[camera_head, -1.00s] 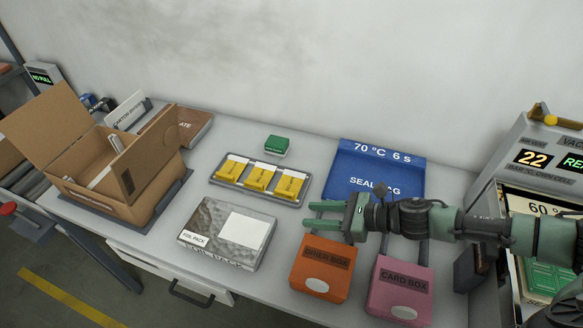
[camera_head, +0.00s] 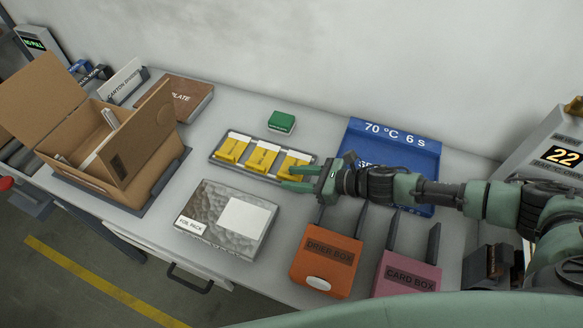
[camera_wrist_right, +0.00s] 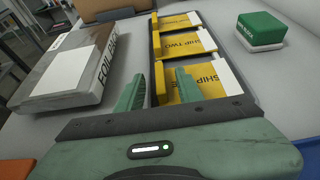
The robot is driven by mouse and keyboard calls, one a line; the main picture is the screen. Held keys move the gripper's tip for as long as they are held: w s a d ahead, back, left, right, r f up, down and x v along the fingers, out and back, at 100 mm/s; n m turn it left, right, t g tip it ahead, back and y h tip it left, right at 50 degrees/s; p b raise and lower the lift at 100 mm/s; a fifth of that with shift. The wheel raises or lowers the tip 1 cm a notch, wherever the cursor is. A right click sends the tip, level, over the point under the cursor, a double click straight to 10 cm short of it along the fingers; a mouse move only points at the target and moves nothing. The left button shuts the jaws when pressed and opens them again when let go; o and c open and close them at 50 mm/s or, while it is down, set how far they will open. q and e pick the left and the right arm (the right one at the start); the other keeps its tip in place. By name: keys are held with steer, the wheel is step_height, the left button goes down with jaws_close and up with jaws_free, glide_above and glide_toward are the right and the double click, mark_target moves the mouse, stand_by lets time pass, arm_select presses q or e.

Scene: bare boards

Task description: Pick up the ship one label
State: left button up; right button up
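Three yellow labels with white ends lie in a row in a grey tray (camera_head: 222,157). The middle label (camera_wrist_right: 187,43) reads SHIP TWO in the right wrist view. The near label (camera_wrist_right: 212,77) shows SHIP, with the rest of its text hard to read; in the head view it is the rightmost label (camera_head: 291,163). The far label (camera_wrist_right: 175,22) is too small to read, so I cannot tell which end one is ship one. My right gripper (camera_head: 300,178) is open and empty at the tray's right end; its fingers (camera_wrist_right: 158,86) show apart in front of the near label.
A foil pack (camera_head: 205,232) lies in front of the tray and a green block (camera_head: 281,122) behind it. The orange box (camera_head: 322,266), pink card box (camera_head: 408,277) and blue panel (camera_head: 420,160) are at right. An open carton (camera_head: 130,172) stands at left.

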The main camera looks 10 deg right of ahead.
jaws_close()
stand_by(0.3)
